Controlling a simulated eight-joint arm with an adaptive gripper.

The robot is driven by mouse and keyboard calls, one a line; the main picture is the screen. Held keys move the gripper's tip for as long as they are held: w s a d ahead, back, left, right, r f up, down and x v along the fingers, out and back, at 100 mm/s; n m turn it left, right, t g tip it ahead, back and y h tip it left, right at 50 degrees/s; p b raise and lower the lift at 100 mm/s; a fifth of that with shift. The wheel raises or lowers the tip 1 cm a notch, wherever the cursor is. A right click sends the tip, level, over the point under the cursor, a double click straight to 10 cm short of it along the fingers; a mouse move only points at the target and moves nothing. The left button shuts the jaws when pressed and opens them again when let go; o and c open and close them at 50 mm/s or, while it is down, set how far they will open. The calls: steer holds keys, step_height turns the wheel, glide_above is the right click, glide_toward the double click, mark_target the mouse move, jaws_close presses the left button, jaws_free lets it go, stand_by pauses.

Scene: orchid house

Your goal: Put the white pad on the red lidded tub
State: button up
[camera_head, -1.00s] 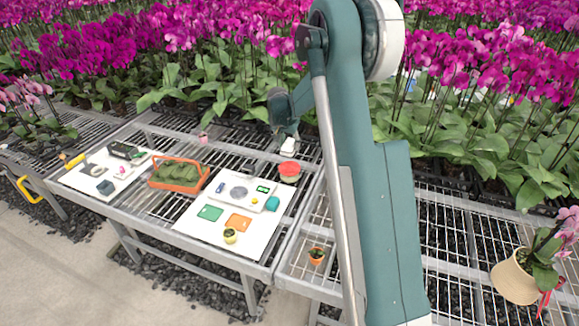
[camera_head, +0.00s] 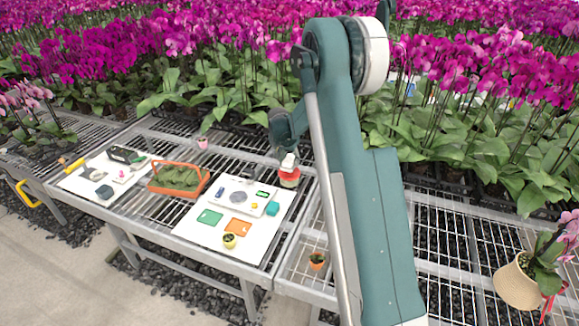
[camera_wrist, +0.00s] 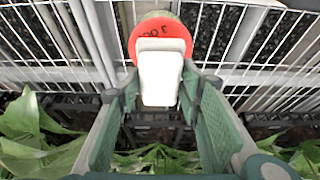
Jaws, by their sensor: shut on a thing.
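The white pad (camera_wrist: 160,76) is between the two green fingers of my gripper (camera_wrist: 161,86) in the wrist view. My gripper is shut on it. The red lidded tub (camera_wrist: 146,29) is just past the pad, and the pad covers part of its red lid, which bears dark lettering. In the head view the pad (camera_head: 288,160) is right above the tub (camera_head: 289,180), under my wrist. Whether the pad touches the lid I cannot tell.
Orchids crowd the back.

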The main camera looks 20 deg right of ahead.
steer(key=shift+f, duration=1.65)
steer(key=shift+f+b, duration=0.1)
steer(key=shift+b, duration=0.2)
steer(key=o, duration=0.9)
steer(key=shift+c, duration=0.2)
steer(key=shift+o, duration=0.2)
steer(key=shift+p+v, duration=0.8)
steer(key=shift+v, duration=5.3)
